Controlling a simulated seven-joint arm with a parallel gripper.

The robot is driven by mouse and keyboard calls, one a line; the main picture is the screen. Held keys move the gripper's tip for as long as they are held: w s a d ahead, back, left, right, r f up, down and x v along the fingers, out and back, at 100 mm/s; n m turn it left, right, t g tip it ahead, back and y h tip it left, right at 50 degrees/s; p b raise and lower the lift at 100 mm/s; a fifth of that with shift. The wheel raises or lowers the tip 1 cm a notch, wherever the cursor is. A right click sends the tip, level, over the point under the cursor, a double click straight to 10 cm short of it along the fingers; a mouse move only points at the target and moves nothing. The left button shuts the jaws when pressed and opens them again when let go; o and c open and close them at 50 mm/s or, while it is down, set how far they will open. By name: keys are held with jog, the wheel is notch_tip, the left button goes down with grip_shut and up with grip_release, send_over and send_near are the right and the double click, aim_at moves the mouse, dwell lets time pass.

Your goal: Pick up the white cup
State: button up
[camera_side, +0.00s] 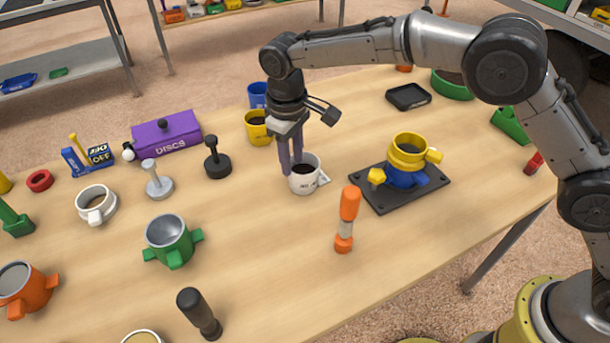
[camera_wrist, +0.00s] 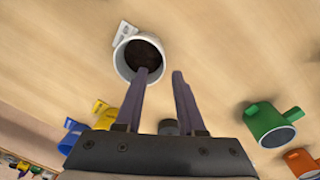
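The white cup (camera_side: 306,184) stands upright on the wooden table, with dark contents and black markings on its side. Its handle points right in the side view. In the wrist view the white cup (camera_wrist: 122,62) is at the upper middle, its handle toward the upper left. My gripper (camera_side: 289,172) points down at the cup's left rim in the side view, its purple fingers apart. In the wrist view my gripper (camera_wrist: 162,71) has one finger overlapping the cup's opening and the other outside the rim. I cannot tell whether either finger touches the cup.
A yellow cup (camera_side: 258,129) and a blue cup (camera_side: 257,91) stand behind. A black plate (camera_side: 435,192) with a yellow-and-blue mould is at right. An orange-handled tool (camera_side: 348,215) stands in front. A black tamper (camera_side: 217,164) stands left.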

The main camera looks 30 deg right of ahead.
aim_at(294, 190)
jog(key=shift+s+f, duration=0.1)
jog(key=shift+f, duration=3.35)
grip_shut()
jog(key=shift+r, duration=0.1)
